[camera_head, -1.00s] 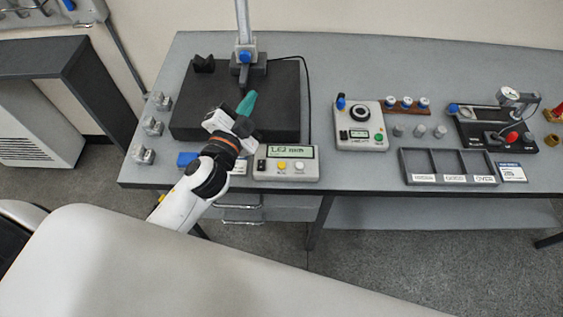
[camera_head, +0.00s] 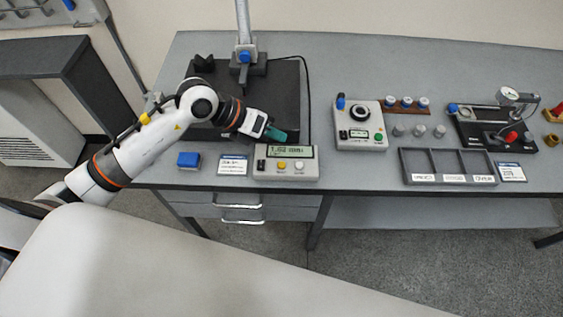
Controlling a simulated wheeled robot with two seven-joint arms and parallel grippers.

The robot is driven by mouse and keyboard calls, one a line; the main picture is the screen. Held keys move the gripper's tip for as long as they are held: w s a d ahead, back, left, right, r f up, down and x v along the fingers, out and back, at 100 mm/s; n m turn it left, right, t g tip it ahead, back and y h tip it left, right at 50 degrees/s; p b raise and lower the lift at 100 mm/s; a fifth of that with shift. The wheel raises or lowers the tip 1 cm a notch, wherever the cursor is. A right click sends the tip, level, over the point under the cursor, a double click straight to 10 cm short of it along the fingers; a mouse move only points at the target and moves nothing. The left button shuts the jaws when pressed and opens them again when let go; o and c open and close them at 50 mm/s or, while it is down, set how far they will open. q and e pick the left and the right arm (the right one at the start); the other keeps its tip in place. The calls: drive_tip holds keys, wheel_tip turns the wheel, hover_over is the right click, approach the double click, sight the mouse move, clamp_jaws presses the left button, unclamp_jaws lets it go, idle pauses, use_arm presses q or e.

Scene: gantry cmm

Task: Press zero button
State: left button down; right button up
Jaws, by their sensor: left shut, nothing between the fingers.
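The readout box (camera_head: 311,173) is a pale box with a display at the front edge of the bench. On its front face are a yellow button (camera_head: 282,165), a white button (camera_head: 299,165) and a dark switch at the left. I cannot read which button is marked zero. My left gripper (camera_head: 277,134), with teal fingers, is shut and empty. In the picture it is just above the box's display, apart from the buttons; its exact height is unclear. My right gripper is not in view.
A dark granite plate (camera_head: 289,85) with a height stand (camera_head: 245,55) lies behind my left arm. A blue block (camera_head: 188,160) and a label card (camera_head: 233,165) lie left of the box. A second control box (camera_head: 360,128) and a sorting tray (camera_head: 420,178) are to the right.

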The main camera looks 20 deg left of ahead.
sight(281, 165)
use_arm(q)
drive_tip(key=shift+f, duration=0.1)
wheel_tip(281, 165, down, 9)
drive_tip(key=b, duration=0.6)
drive_tip(key=shift+b, duration=0.35)
idle(1.6)
drive_tip(key=shift+f+b, duration=0.25)
drive_tip(key=shift+b, duration=0.05)
drive_tip(key=shift+f+b, duration=0.4)
drive_tip(key=shift+f, duration=0.05)
idle(0.6)
idle(0.3)
drive_tip(key=shift+r+p, duration=0.75)
drive_tip(key=shift+r, duration=0.15)
drive_tip(key=shift+r, duration=0.1)
